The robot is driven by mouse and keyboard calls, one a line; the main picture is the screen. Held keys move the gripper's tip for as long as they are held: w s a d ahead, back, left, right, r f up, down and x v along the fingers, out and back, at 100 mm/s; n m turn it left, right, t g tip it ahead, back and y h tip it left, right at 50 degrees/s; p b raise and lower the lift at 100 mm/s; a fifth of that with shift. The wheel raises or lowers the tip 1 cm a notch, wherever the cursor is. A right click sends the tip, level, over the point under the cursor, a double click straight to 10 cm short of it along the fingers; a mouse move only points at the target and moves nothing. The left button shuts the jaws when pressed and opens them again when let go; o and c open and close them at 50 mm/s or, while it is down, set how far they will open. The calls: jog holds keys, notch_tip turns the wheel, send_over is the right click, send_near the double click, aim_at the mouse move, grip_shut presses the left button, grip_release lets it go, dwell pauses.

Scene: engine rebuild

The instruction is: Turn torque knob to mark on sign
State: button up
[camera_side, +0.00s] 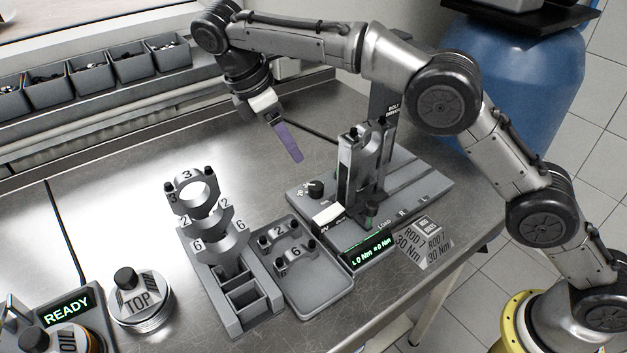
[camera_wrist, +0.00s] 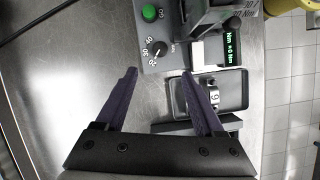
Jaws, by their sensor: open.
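The torque knob (camera_side: 316,188) is a small black knob on the left part of the grey test stand. In the wrist view the knob (camera_wrist: 157,49) has marks 20, 30 and 40 along its side; its exact setting is too small to read. The sign (camera_side: 411,246) lies on the bench in front of the stand and reads ROD 1, 30 Nm. My gripper (camera_side: 296,157) is open and empty above the bench, behind and left of the knob, apart from it. In the wrist view the knob lies just beyond the gap between my fingertips (camera_wrist: 160,72).
A rod stands upright on the stand (camera_side: 428,184), right of the knob. The stand's green display (camera_side: 371,250) shows Nm readings. A cap tray (camera_side: 318,302) and a rod rack (camera_side: 236,320) stand left of it. A piston (camera_side: 140,300) is farther left. The bench behind is clear.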

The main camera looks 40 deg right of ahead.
aim_at(316, 185)
jog(key=x, duration=1.3)
jog(key=shift+f, duration=0.15)
jog(key=shift+c, duration=0.2)
grip_shut()
